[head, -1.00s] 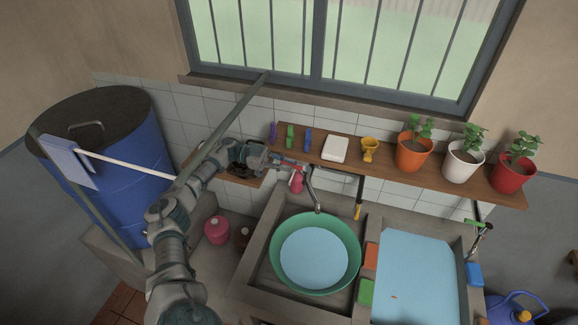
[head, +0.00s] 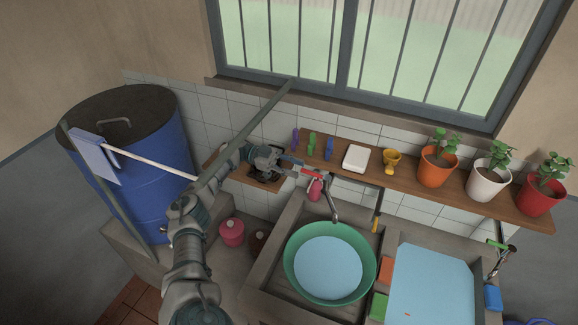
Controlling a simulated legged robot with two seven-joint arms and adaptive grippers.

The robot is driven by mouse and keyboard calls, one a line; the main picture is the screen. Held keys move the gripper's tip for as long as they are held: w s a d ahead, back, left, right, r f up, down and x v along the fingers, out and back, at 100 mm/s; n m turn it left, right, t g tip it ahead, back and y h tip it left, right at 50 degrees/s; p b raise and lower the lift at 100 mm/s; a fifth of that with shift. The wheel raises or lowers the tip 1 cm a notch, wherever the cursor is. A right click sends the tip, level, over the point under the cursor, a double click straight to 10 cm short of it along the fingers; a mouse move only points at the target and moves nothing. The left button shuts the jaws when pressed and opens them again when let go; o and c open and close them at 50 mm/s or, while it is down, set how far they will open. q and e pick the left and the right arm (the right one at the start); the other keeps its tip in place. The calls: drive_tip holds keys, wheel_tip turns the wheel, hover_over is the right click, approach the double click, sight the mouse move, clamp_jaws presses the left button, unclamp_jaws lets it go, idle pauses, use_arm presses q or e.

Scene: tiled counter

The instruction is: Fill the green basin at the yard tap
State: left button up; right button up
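The green basin (head: 369,262) sits in the left bay of the concrete sink, with pale blue water (head: 328,264) inside, below the rim. The tap (head: 334,207) comes from the wall, its spout over the basin's back edge; I can make out no stream. Its red handle (head: 313,175) is at the top. My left gripper (head: 294,168) is at the left end of this handle, its fingertips close to or touching it. The fingers are too small to tell whether they are closed on it. My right gripper is out of view.
The right bay holds water (head: 432,285), with a second tap (head: 500,255) beside it. A shelf (head: 405,178) with several plant pots runs behind. A blue barrel (head: 150,160) stands left, and a pole crosses near my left arm.

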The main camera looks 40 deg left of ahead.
use_arm(q)
drive_tip(key=shift+v, duration=1.65)
drive_tip(key=shift+w+f, duration=0.1)
